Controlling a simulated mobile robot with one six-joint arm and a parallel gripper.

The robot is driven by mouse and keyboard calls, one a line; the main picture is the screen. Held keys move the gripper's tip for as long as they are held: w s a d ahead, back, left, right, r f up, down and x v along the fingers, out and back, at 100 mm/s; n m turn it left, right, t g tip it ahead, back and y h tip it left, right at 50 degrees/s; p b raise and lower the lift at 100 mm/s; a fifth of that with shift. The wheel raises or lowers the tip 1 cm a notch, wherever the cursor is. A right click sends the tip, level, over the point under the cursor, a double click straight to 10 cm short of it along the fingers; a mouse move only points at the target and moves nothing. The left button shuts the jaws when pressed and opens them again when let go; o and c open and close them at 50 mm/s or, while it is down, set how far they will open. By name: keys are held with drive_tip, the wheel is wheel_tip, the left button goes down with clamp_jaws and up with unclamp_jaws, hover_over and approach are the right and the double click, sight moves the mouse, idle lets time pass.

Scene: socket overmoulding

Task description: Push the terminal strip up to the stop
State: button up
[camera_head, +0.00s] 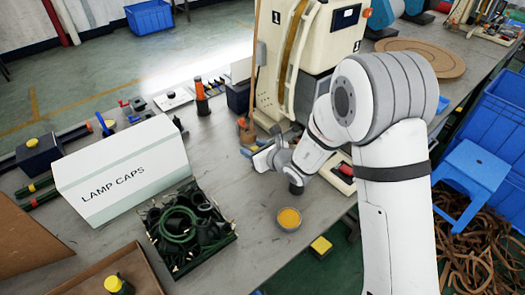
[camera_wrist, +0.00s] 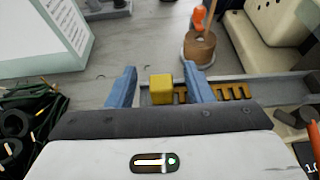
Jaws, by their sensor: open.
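My gripper (camera_wrist: 160,86) shows in the wrist view with its two blue fingers apart, and nothing is clamped between them. A brass, comb-toothed terminal strip (camera_wrist: 236,91) lies in a grey rail (camera_wrist: 276,90), running right from behind the right finger. A yellow block (camera_wrist: 161,89) sits at the strip's left, between the fingers in the picture. I cannot tell whether the block is the stop, or whether it touches the strip. The right finger hides part of the strip. In the head view my gripper (camera_head: 268,158) is low by the beige machine; the strip is not discernible there.
The beige machine (camera_head: 294,60) stands behind my gripper. A wooden spool (camera_wrist: 199,48) stands just beyond the rail. A LAMP CAPS box (camera_head: 124,172) and a crate of dark green rings (camera_head: 190,228) are at left. A round tin (camera_head: 289,219) sits near the bench's front edge.

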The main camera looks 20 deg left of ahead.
drive_tip(key=shift+w+a+f, duration=0.1)
drive_tip(key=shift+a, duration=0.15)
drive_tip(key=shift+c, duration=0.4)
